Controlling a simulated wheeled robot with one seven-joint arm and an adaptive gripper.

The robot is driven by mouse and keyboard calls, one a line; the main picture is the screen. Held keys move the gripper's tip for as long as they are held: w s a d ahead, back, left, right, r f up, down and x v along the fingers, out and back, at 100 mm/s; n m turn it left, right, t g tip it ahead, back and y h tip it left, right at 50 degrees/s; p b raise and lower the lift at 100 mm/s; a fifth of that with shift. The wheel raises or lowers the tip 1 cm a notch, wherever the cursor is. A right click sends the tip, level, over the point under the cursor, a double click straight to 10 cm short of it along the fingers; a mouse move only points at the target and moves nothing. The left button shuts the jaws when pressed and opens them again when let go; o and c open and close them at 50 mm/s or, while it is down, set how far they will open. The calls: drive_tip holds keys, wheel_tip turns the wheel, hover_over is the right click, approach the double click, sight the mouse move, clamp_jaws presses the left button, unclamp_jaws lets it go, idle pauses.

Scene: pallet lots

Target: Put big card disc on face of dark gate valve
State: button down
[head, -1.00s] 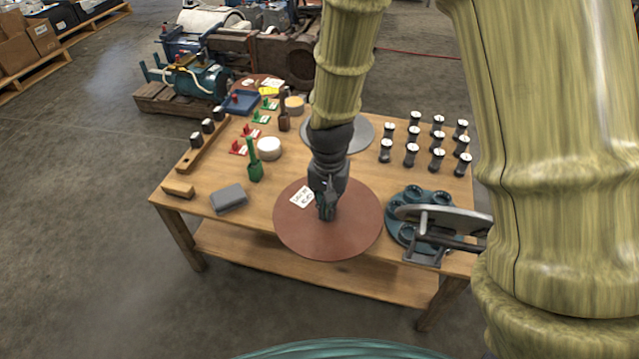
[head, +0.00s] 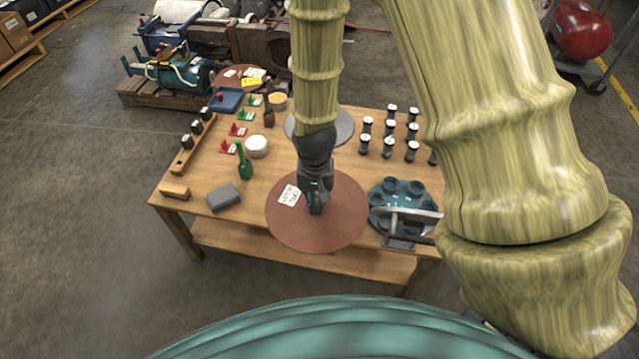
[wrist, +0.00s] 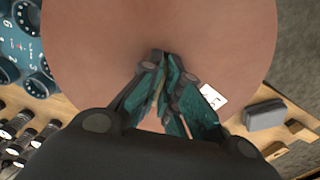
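The big card disc (head: 335,222) is a flat red-brown round with a white label, over the front middle of the wooden table. It fills much of the wrist view (wrist: 95,50). My gripper (head: 315,208) points down at its middle. In the wrist view my gripper's fingers (wrist: 163,62) are drawn close together against the disc and look shut on it. The exact point of grip is hidden. The disc looks raised above the table, though its height is hard to judge. A dark, rusty brown valve body (head: 262,42) stands behind the table, partly hidden by my arm.
On the wooden table (head: 215,222) are a grey block (head: 223,197), a green bottle (head: 245,162), a teal plate with cups (head: 388,220), a grey disc (head: 343,128) and several dark spools (head: 390,128). A blue pump (head: 180,72) sits on a pallet behind. Bare floor lies left.

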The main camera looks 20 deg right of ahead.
drive_tip(key=shift+w+a+r+n+p, duration=0.1)
drive_tip(key=shift+w+r+n+p, duration=0.4)
drive_tip(key=shift+p, duration=1.3)
drive_tip(key=shift+w+a+r+n+p, duration=0.2)
drive_tip(key=shift+r+p, duration=0.5)
drive_tip(key=shift+p, duration=1.1)
drive_tip(key=shift+w+r+n+p, duration=0.4)
drive_tip(key=shift+r+p, duration=0.2)
drive_tip(key=shift+p, duration=1.2)
drive_tip(key=p, duration=0.3)
drive_tip(key=r+n+p, duration=0.1)
drive_tip(key=p, duration=0.2)
drive_tip(key=shift+w+a+r, duration=0.1)
drive_tip(key=shift+w+a, duration=0.1)
drive_tip(key=n+p, duration=0.1)
drive_tip(key=p, duration=0.3)
drive_tip(key=shift+a+r, duration=0.2)
drive_tip(key=shift+p, duration=0.4)
